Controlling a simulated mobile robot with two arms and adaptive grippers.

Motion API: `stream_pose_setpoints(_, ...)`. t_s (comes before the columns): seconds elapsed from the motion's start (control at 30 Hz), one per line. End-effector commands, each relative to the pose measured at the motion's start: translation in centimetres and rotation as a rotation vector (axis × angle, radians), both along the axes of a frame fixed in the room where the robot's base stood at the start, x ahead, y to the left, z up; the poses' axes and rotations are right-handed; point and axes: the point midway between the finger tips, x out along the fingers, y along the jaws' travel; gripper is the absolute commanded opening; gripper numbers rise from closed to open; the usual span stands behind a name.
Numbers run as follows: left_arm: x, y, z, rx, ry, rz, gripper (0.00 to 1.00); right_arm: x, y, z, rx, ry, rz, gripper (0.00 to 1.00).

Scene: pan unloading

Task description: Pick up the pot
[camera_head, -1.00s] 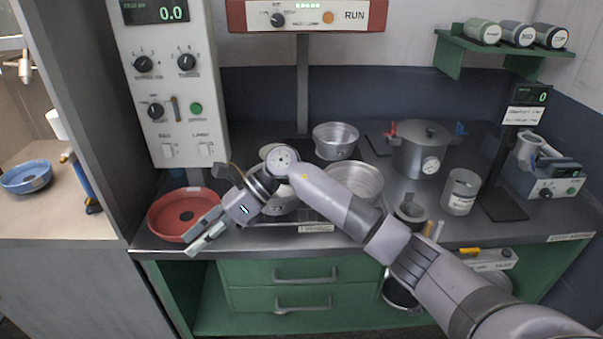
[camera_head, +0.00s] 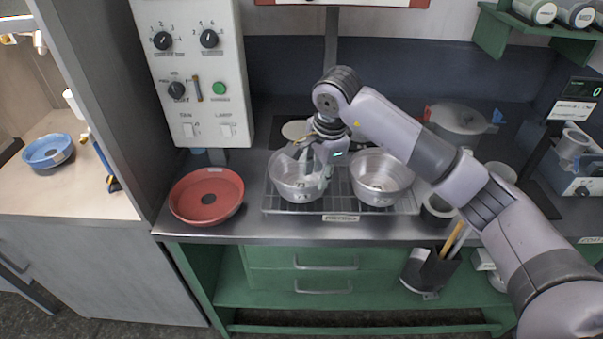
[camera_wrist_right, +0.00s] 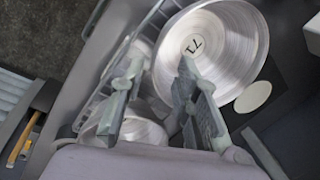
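Two round metal pots stand on a wire rack (camera_head: 340,207): the left pot (camera_head: 284,186) and the right pot (camera_head: 383,188). My right gripper (camera_head: 314,172) points down at the left pot's right side. In the right wrist view its fingers (camera_wrist_right: 159,72) are open and apart. One finger overlaps the inside of a shiny pot (camera_wrist_right: 222,42) with a dark mark on its bottom; the other shows outside its rim. I cannot tell whether they touch it. A lidded pot (camera_head: 458,119) stands at the back right, partly behind my arm. My left gripper is not in view.
A red dish (camera_head: 207,196) is left of the rack, below a grey control panel (camera_head: 192,75). A dark holder with handles (camera_head: 430,270) hangs at the counter front. A blue dish (camera_head: 48,151) lies on the side bench. A post (camera_head: 331,45) rises behind the rack.

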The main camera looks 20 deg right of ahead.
Motion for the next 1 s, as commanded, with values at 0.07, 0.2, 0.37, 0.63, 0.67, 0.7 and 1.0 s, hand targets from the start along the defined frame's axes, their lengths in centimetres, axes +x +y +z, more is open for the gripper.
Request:
stream_pose_setpoints(0.07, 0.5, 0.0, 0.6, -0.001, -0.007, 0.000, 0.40, 0.2, 0.1, -1.0, 0.001, 0.003, 0.000, 0.29)
stream_pose_setpoints(0.2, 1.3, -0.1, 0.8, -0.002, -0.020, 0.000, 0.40, 0.4, 0.2, -2.1, 0.001, 0.000, 0.000, 0.29)
stream_pose_setpoints(0.37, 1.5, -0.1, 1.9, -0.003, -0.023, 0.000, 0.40, 0.5, 0.3, -3.2, 0.001, 0.004, 0.000, 0.29)
stream_pose_setpoints(0.63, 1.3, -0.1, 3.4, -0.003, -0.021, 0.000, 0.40, 1.1, 0.5, -6.9, 0.002, 0.002, -0.001, 0.29)
stream_pose_setpoints(0.67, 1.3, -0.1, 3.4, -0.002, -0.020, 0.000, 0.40, 1.1, 0.5, -7.1, 0.002, 0.001, -0.001, 0.29)
stream_pose_setpoints(0.7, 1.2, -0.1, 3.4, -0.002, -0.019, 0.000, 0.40, 1.2, 0.6, -7.3, 0.002, 0.000, -0.001, 0.29)
stream_pose_setpoints(1.0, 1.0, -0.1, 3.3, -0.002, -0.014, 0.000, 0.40, 1.2, 0.6, -7.4, 0.002, -0.001, 0.000, 0.23)
